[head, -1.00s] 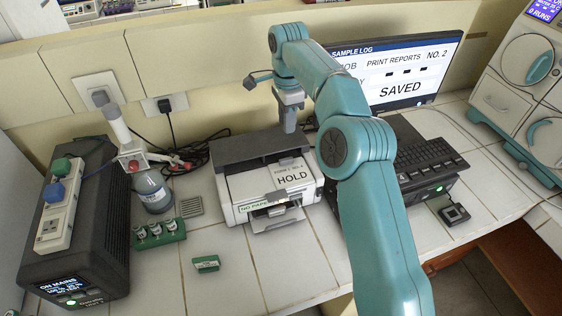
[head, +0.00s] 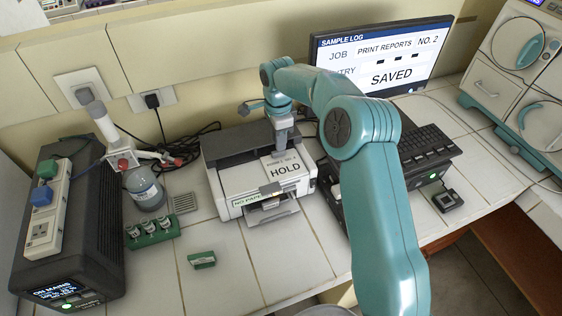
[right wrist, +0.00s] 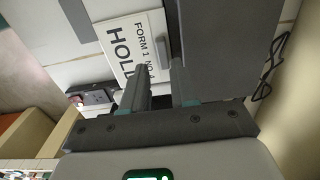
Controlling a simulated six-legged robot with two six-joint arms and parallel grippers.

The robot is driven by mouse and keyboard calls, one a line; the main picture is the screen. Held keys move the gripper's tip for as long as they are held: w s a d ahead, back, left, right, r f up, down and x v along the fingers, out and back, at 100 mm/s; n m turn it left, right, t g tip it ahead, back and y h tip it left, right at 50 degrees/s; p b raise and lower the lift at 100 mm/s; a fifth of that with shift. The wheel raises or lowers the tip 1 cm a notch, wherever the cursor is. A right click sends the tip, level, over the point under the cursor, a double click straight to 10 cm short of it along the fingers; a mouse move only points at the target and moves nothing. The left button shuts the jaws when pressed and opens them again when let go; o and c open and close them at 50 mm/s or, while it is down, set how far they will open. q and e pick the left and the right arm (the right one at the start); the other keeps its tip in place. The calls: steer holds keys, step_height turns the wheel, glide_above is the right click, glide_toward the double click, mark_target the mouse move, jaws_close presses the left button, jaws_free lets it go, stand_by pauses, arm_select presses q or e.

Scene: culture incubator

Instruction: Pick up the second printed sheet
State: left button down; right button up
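A white printed sheet marked HOLD (head: 286,169) lies flat on top of the white and grey printer (head: 226,184). In the right wrist view, the sheet (right wrist: 124,47) reads "FORM 1 NO" and HOLD; its number is hidden behind a finger. A small grey bar (right wrist: 162,51) shows at the sheet's edge there. My right gripper (head: 283,151) points down at the sheet's back edge. My left gripper is out of view.
The monitor (head: 388,58) reads PRINT REPORTS NO. 2 and SAVED. A keyboard (head: 427,146) stands right of the printer. A bottle (head: 146,190), green vial rack (head: 153,231) and small green block (head: 202,260) stand left. The tiles in front of the printer are clear.

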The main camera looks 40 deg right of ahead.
mark_target(283, 163)
steer(key=f+b, duration=0.1)
steer(key=f, duration=0.1)
steer(key=f+b, duration=0.1)
steer(key=f, duration=0.1)
steer(key=shift+w+d+f+b, duration=0.2)
steer(key=shift+f+b, duration=0.1)
steer(key=shift+f, duration=0.1)
steer(key=shift+s+a+r, duration=0.1)
steer(key=shift+a+r, duration=0.1)
steer(key=shift+a, duration=0.05)
steer(key=shift+c, duration=0.6)
jaws_close()
steer(key=shift+d+f, duration=0.1)
steer(key=shift+d, duration=0.05)
